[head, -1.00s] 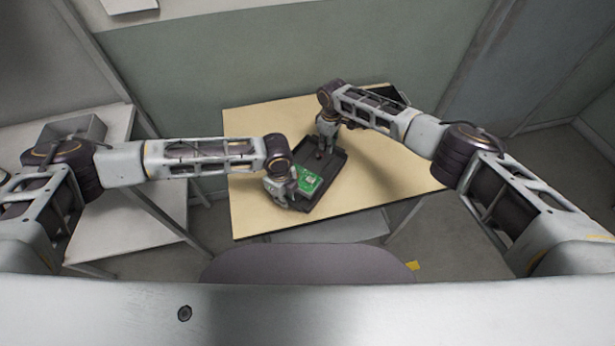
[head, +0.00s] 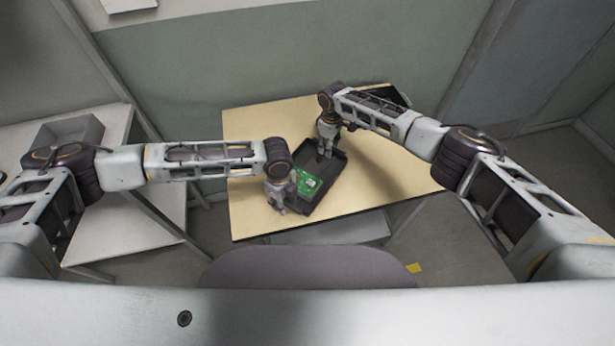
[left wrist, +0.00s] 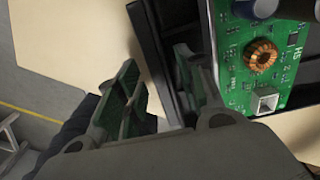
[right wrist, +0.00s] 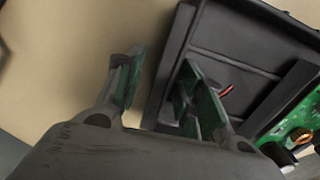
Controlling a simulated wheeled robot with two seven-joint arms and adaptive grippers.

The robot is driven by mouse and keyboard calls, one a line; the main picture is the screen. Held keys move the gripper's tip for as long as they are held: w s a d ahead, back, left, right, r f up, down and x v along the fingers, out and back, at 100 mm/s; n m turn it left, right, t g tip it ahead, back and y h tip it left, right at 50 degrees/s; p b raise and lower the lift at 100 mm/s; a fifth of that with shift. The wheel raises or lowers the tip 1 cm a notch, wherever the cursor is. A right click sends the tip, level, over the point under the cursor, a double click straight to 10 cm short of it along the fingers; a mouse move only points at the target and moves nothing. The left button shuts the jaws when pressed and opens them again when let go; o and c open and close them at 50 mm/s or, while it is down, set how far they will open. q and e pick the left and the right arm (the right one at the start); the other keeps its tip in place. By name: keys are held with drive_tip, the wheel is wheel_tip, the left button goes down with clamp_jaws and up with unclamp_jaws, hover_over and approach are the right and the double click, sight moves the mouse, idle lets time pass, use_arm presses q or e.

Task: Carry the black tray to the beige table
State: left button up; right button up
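The black tray (head: 334,178) lies flat on the beige table (head: 265,125), with a green circuit board (head: 308,183) in its left part. My left gripper (head: 281,208) is at the tray's near left edge. In the left wrist view its fingers (left wrist: 160,90) are apart, with the tray's rim (left wrist: 150,35) between them. My right gripper (head: 325,153) is at the tray's far edge. In the right wrist view its fingers (right wrist: 158,88) are apart, one outside the tray wall (right wrist: 172,65) and one inside. Contact with the rim cannot be told in either view.
A grey side table (head: 125,225) with a grey open box (head: 75,130) stands at the left. A dark object (head: 396,95) lies at the beige table's far right corner. A rounded purple-grey shape (head: 305,265) is in front. The table's right part is clear.

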use_arm(q)
drive_tip(key=shift+w, duration=0.1)
use_arm(e)
drive_tip(key=shift+a, duration=0.1)
use_arm(q)
drive_tip(key=shift+r, duration=0.2)
use_arm(e)
drive_tip(key=shift+s, duration=0.1)
use_arm(q)
drive_tip(key=shift+r, duration=0.55)
wheel_tip(320, 180, up, 10)
drive_tip(key=shift+r, duration=0.25)
use_arm(e)
wheel_tip(320, 180, up, 12)
idle(0.9)
use_arm(q)
drive_tip(key=shift+f, duration=0.1)
use_arm(e)
drive_tip(key=shift+s+f, duration=0.1)
drive_tip(key=shift+f, duration=0.05)
idle(0.4)
